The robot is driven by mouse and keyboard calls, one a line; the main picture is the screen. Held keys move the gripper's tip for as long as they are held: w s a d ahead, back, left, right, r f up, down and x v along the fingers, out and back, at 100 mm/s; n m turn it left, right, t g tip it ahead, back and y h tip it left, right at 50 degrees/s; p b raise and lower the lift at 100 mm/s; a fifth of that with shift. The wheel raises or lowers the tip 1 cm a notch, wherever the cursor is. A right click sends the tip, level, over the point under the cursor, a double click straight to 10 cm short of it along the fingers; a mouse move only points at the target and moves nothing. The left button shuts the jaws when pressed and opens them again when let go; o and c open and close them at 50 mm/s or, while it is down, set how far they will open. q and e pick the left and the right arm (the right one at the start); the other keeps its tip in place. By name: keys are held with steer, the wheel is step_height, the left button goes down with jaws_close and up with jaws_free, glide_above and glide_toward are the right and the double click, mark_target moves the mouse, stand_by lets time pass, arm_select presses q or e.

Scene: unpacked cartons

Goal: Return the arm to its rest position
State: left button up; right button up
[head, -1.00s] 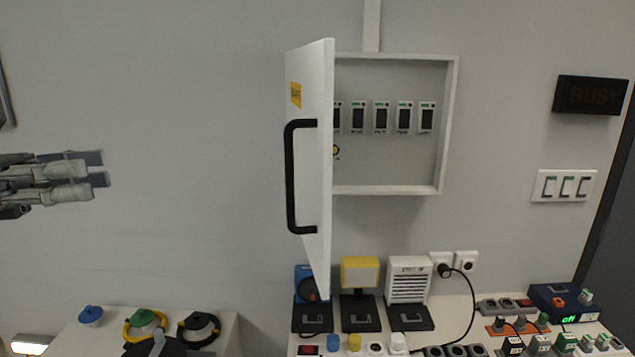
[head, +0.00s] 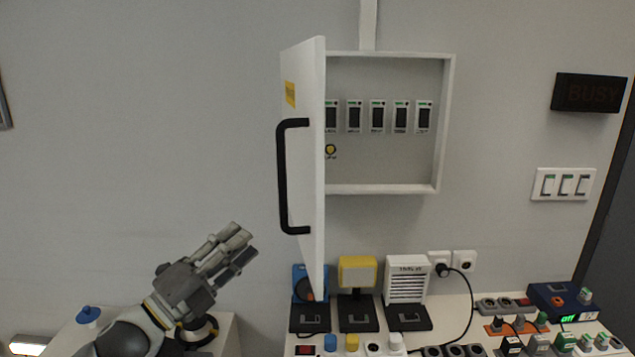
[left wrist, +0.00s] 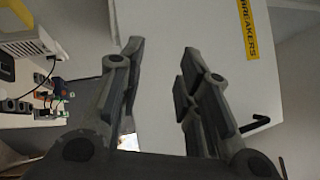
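My left gripper (head: 238,245) is in the lower left of the head view, above the left-hand table and pointing up and to the right. In the left wrist view its fingers (left wrist: 160,75) stand apart with nothing between them. The open door (head: 306,160) of the wall cabinet is to the right of the gripper, apart from it in the head view. The door also shows in the left wrist view (left wrist: 205,25), with a yellow "BREAKERS" label. My right gripper is in neither view.
The wall cabinet (head: 400,189) holds a row of breakers (head: 377,116). Its door handle (head: 283,180) faces left. Below stands a table with devices, sockets and a cable (head: 474,310). A blue knob (head: 88,315) is on the left table. The wall left of the door is clear.

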arm_select(q)
steer(key=s+a+f+n+g+y, duration=0.1)
steer(key=s+f+n+y, duration=0.4)
steer(key=f, duration=0.4)
steer(key=s+a+f+n+g+y, duration=0.1)
steer(key=s+f+n+y, duration=0.15)
steer(key=f+n, duration=0.55)
steer(key=s+a+f+n+g+y, duration=0.2)
steer(key=s+f+n+y, duration=0.3)
steer(key=f, duration=0.4)
steer(key=s+a+f+n+g+y, duration=0.1)
steer(key=s+f+n+g, duration=0.4)
steer(key=s, duration=0.6)
steer(key=s+a+f+n+g+y, duration=0.1)
steer(key=s+f+n+g, duration=0.3)
steer(key=s+f, duration=0.5)
steer(key=s+f+g, duration=0.1)
steer(key=s+f, duration=0.2)
steer(key=f, duration=2.1)
steer(key=s+a+f+m+g, duration=0.1)
steer(key=s+a+f, duration=0.2)
steer(key=s+f, duration=1.2)
steer(key=shift+s+f, duration=0.35)
steer(key=shift+s, duration=0.65)
